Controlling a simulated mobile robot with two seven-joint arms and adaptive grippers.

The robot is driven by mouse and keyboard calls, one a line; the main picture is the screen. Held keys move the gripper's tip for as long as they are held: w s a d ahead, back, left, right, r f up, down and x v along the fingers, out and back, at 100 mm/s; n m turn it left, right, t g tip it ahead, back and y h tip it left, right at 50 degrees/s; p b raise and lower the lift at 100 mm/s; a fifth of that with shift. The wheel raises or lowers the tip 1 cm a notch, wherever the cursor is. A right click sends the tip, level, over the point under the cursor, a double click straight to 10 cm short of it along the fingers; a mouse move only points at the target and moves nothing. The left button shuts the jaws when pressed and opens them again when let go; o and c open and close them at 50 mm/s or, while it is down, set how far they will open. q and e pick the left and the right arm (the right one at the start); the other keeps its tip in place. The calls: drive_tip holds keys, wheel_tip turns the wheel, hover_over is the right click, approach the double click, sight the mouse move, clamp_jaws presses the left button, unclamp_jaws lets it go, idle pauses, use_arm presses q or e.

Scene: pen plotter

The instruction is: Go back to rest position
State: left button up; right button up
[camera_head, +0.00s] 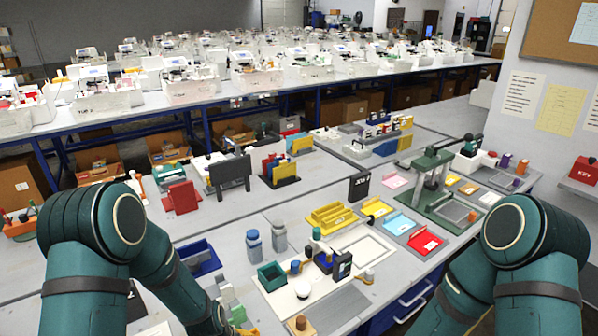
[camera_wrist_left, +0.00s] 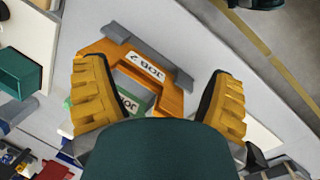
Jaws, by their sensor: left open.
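My left gripper (camera_wrist_left: 155,78) is open in the left wrist view, its two yellow ribbed fingers spread wide. Below and between them is an orange holder (camera_wrist_left: 172,82) with a "JOB 2" label and a grey bar along its far edge. A green and grey piece marked "JOB" (camera_wrist_left: 130,103) lies within the holder. I see nothing gripped; contact between fingers and holder cannot be told. In the head view my left arm reaches down to the bottom edge, with only a bit of yellow gripper (camera_head: 243,330) showing. My right arm is bent at the lower right; its gripper is out of view.
The grey bench holds a dark green box (camera_head: 272,275), two grey-blue bottles (camera_head: 253,242), a yellow tray (camera_head: 332,218), a red tray (camera_head: 426,241) and a green press frame (camera_head: 433,175). Blue drawers (camera_head: 410,300) are below its front edge. Benches with white machines stand behind.

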use_arm(q)
drive_tip(key=s+d+m+t+h, duration=0.1)
drive_tip(key=s+d+m+h, duration=0.1)
drive_tip(key=s+d+m, duration=0.5)
wheel_tip(320, 180, down, 9)
drive_tip(key=s+a+m+b, duration=0.1)
drive_tip(key=s+m+b, duration=0.1)
drive_tip(key=b, duration=0.5)
drive_tip(key=shift+s+a+m+b, duration=0.25)
drive_tip(key=shift+m+b, duration=0.05)
drive_tip(key=shift+m, duration=0.2)
